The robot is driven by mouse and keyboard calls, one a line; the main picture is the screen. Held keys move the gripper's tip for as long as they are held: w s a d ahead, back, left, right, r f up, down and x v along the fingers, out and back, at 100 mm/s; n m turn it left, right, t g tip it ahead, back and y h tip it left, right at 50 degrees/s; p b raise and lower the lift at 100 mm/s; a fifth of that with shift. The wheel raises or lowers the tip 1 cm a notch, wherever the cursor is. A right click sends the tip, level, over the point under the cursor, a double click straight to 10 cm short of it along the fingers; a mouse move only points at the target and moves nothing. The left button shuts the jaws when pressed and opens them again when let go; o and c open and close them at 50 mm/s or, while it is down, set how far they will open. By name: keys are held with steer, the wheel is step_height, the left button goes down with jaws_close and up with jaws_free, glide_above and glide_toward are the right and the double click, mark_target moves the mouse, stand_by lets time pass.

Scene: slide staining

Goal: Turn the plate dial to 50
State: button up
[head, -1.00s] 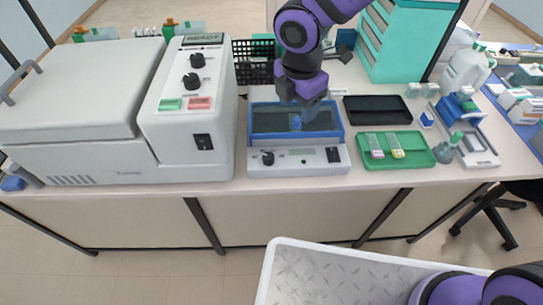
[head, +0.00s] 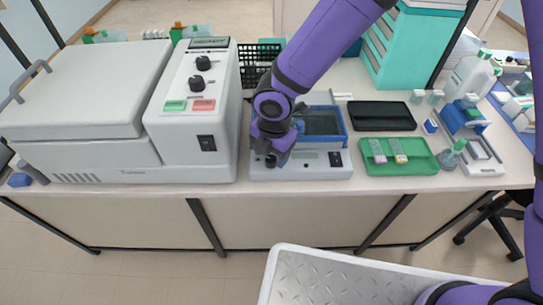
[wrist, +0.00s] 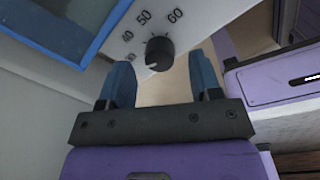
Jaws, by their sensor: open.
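The plate dial (wrist: 159,53) is a black round knob on a white panel. In the wrist view the printed numbers 30, 40, 50 and 60 curve around it, and where its pointer sits is hard to read. My gripper (wrist: 159,62) is open, with one blue finger on each side of the dial in the picture and visible gaps between. I cannot tell how far the fingertips are from the panel. In the head view my gripper (head: 271,158) is at the front left of the white plate device (head: 312,172) and covers the dial.
The device's blue-rimmed basin (head: 347,124) is behind my gripper. A large white machine (head: 190,155) with its own knobs stands close on the left. A green tray (head: 418,168) with slides and a black tray (head: 380,125) lie on the right. The bench's front edge is close.

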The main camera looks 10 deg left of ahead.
steer(key=shift+f, duration=0.95)
steer(key=c, duration=0.9)
steer(key=shift+c, duration=0.2)
